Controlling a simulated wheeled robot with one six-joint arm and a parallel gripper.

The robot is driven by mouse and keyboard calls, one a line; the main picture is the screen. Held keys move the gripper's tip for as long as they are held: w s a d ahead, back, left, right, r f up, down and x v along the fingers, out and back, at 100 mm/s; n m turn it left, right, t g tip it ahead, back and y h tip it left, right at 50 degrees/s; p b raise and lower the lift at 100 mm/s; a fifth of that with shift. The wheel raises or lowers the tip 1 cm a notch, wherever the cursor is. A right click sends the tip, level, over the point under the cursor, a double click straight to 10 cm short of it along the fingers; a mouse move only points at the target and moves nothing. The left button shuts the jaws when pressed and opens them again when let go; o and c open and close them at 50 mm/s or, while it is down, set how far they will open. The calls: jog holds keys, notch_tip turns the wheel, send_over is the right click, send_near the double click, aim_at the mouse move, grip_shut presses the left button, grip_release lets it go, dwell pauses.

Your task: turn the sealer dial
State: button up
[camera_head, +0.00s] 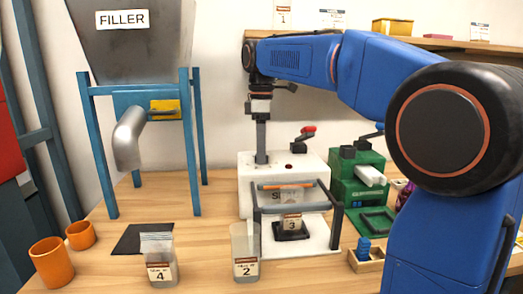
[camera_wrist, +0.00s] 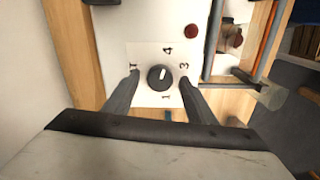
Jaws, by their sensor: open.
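The sealer (camera_head: 258,180) is a white box with a hinged bar frame at its front, standing at the middle of the table. Its dial (camera_wrist: 160,77) shows in the wrist view as a dark round knob with a light pointer line, on a pale plate with number marks around it. My gripper (camera_wrist: 158,80) points down at the plate with its fingers open, one on each side of the dial and apart from it. In the head view my gripper (camera_head: 262,158) is over the sealer's top left, and the dial cannot be made out there.
A red button (camera_wrist: 191,31) is near the dial. A green machine (camera_head: 358,180) stands right of the sealer. Bag 4 (camera_head: 160,262) and bag 2 (camera_head: 246,250) stand in front. The filler (camera_head: 130,45) and orange cups (camera_head: 52,262) are left.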

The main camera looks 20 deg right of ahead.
jog(key=shift+f, duration=0.15)
jog(key=c, duration=1)
jog(key=shift+c, duration=0.2)
jog(key=shift+m, duration=0.3)
jog(key=m, duration=0.4)
jog(key=shift+m, duration=2.5)
